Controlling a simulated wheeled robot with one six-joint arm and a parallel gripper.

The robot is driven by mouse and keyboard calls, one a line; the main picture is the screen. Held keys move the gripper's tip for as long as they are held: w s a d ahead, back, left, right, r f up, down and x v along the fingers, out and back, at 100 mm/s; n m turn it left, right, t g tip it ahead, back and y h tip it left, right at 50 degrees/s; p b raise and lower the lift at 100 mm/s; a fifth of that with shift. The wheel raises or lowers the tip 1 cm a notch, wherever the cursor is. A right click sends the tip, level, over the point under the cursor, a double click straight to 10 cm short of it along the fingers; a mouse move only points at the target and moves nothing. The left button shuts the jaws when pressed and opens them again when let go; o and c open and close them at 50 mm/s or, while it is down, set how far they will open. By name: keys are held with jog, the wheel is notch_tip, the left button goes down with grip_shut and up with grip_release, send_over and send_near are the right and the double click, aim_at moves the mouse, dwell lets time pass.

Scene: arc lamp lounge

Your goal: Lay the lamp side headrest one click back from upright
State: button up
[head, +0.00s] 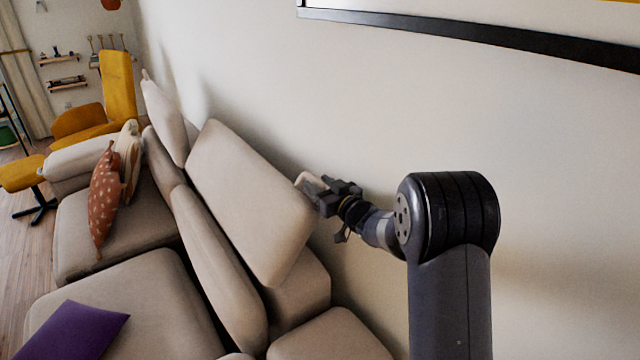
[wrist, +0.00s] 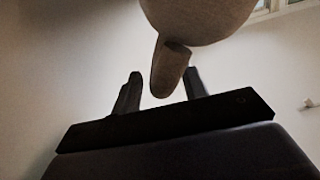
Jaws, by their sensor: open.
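The near beige headrest (head: 250,200) rises above the sofa's near backrest (head: 218,270), its exact notch not readable. A second, farther headrest (head: 165,115) also stands raised. No lamp shows, so I cannot tell from the frames which one is lamp side. My gripper (head: 318,190) is behind the near headrest, on its wall side. In the wrist view, the open fingers of my gripper (wrist: 160,88) are on either side of a beige tab (wrist: 168,72). The tab hangs below a rounded beige edge (wrist: 200,15), which looks like the headrest. Contact with the tab is unclear.
The wall (head: 400,90) runs close behind the sofa, with a dark-framed picture (head: 450,32) above. A rust patterned cushion (head: 104,195) and a purple cushion (head: 75,331) lie on the seats. A mustard chair (head: 118,88) stands at the far left.

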jog(key=shift+w+a, duration=0.1)
jog(key=shift+c, duration=0.2)
grip_shut()
